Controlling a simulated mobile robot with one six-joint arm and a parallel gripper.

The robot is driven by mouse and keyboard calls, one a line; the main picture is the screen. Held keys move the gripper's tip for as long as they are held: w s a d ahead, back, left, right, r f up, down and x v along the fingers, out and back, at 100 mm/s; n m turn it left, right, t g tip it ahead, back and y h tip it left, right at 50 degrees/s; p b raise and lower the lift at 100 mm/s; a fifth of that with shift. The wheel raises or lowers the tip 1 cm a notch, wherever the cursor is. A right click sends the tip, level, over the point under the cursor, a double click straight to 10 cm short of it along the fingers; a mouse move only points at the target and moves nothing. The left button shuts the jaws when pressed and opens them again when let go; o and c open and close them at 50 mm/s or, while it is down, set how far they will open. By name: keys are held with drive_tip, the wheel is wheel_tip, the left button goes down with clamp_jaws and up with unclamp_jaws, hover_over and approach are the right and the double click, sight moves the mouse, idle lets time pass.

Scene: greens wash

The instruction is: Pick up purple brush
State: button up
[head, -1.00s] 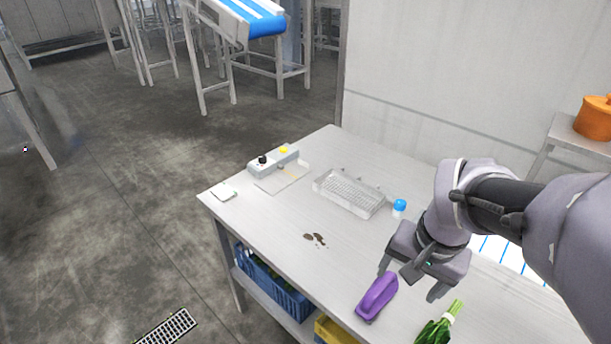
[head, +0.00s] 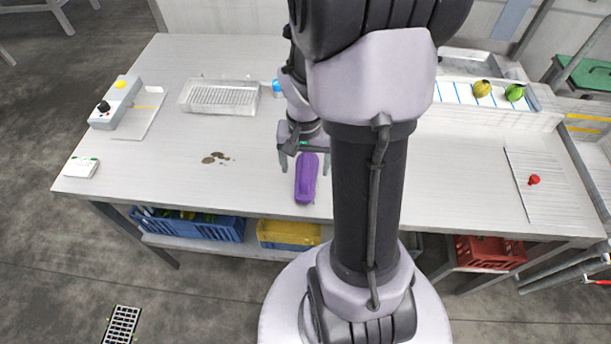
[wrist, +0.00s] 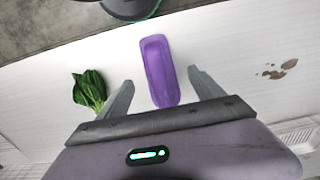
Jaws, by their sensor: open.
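The purple brush (head: 307,180) lies on the table near its front edge in the head view. My gripper (head: 304,165) is open above it, with one finger on each side of the brush in the picture. In the wrist view the brush (wrist: 159,72) lies lengthwise between the two spread fingertips of my gripper (wrist: 160,80). Clear space shows on both sides of it. I cannot tell the exact height of the fingers above the table.
Leafy greens (wrist: 90,88) lie beside the gripper in the wrist view; my arm hides them in the head view. Brown dirt spots (head: 215,158), a clear tray (head: 220,97) and a control box (head: 116,103) are to the left. A red item (head: 534,180) lies far right.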

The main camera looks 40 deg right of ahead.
wheel_tip(320, 180, down, 6)
drive_tip(key=b, duration=0.3)
drive_tip(key=shift+d+r, duration=0.15)
drive_tip(key=shift+r, duration=0.25)
drive_tip(key=c, duration=1.6)
drive_tip(key=shift+o, duration=0.2)
wheel_tip(320, 180, up, 10)
drive_tip(key=p, duration=0.5)
